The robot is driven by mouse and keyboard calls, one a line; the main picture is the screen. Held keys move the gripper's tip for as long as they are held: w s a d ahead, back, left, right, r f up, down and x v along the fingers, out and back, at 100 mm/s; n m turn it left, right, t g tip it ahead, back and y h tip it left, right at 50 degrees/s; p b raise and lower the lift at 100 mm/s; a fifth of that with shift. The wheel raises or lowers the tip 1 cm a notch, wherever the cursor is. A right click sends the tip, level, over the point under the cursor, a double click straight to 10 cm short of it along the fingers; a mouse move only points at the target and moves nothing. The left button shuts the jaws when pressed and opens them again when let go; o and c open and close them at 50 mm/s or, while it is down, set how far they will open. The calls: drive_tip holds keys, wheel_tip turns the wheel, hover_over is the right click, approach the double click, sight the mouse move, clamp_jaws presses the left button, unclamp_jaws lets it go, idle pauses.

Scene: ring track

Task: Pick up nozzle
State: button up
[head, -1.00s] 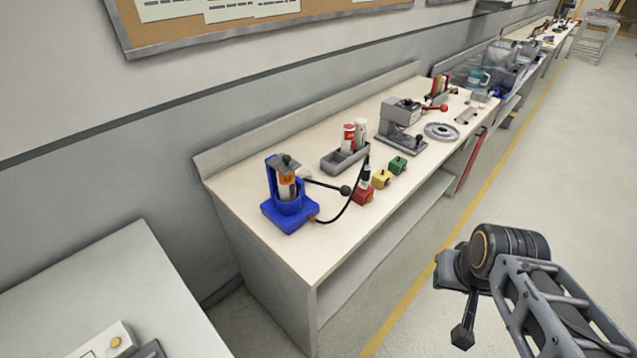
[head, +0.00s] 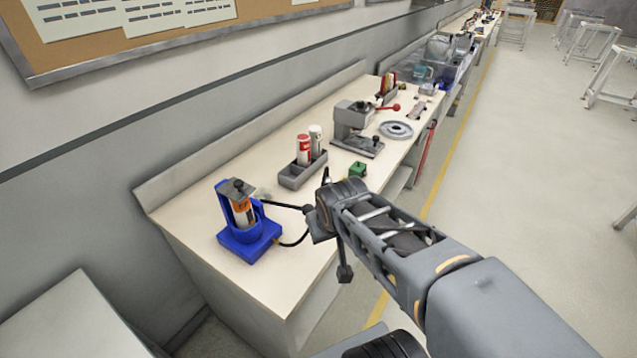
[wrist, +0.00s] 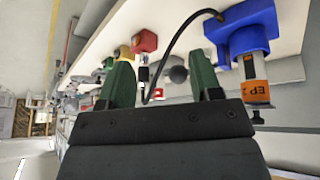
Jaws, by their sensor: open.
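In the wrist view, which shows the bench upside down, the nozzle (wrist: 143,72) is a small dark and pale piece at a red block (wrist: 144,42). A black hose (wrist: 178,40) loops from it to a blue device (wrist: 243,30). My gripper (wrist: 160,50) is open, with two green fingers apart and nothing between them in its grasp. The nozzle shows in the gap, nearer the left finger; the distance is hard to judge. In the head view my arm hides the red block and most of the nozzle, and the blue device (head: 248,240) stands left of my wrist.
A grey tray (head: 302,173) holds red and white cans behind. A green block (head: 357,170) sits right of my wrist, and a grey press (head: 356,125) stands farther along the bench (head: 190,215).

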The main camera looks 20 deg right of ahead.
drive_tip(key=w+d+f+n+t+y+b, duration=0.2)
drive_tip(key=w+d+f+t+y, duration=0.1)
drive_tip(key=w+d+t, duration=0.3)
drive_tip(key=w+d+f+n+t+y+b, duration=0.1)
drive_tip(key=w+d+f+n+t+y, duration=0.2)
drive_tip(key=d+t, duration=0.35)
drive_tip(key=shift+m+y, duration=0.3)
drive_tip(key=shift+m, duration=0.2)
drive_tip(key=shift+f+p+x, duration=0.15)
drive_tip(key=shift+p+x, duration=0.1)
drive_tip(key=shift+x, duration=2)
drive_tip(key=shift+f+p+x, duration=0.2)
drive_tip(key=shift+x, duration=2)
drive_tip(key=shift+f+p+x, duration=0.15)
drive_tip(key=shift+p+x, duration=0.1)
drive_tip(key=shift+x, duration=2)
drive_tip(key=shift+d, duration=0.1)
clamp_jaws()
